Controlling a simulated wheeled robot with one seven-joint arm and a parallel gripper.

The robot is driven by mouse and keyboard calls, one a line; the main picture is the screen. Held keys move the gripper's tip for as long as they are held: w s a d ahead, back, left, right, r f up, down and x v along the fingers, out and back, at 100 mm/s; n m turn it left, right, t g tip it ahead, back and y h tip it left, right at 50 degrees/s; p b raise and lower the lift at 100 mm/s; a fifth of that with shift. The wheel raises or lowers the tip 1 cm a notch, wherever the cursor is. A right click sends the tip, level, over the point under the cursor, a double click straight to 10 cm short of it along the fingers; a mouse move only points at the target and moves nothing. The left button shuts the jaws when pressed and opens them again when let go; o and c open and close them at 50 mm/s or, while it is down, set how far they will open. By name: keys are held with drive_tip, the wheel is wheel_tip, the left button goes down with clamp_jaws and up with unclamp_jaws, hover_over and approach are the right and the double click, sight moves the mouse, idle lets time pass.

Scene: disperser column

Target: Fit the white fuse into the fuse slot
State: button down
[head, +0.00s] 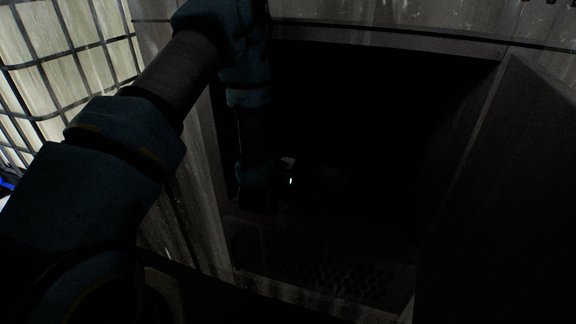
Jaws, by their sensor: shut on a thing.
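My arm reaches into a dark cabinet opening in the head view. My gripper (285,174) is at its end, deep in shadow, and its fingers are barely visible. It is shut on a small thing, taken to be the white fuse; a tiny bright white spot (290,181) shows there. Its shape and tilt cannot be made out. The fuse slot cannot be seen in the dark interior, so I cannot tell how far the gripper is from it.
The cabinet's metal frame (400,40) surrounds the opening. A dark panel (510,190) stands along the right side. A perforated surface (330,275) lies low in the opening. A barred, lit grating (85,65) is at the upper left. Free room inside is hard to judge.

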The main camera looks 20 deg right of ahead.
drive_tip(key=shift+f+b, duration=1.1)
drive_tip(key=shift+f, duration=0.35)
drive_tip(key=shift+c, duration=0.9)
unclamp_jaws()
drive_tip(key=shift+r, duration=0.1)
drive_tip(key=v, duration=1)
drive_tip(key=shift+s+a+r, duration=0.1)
drive_tip(key=shift+s+a, duration=0.1)
drive_tip(key=shift+s, duration=0.1)
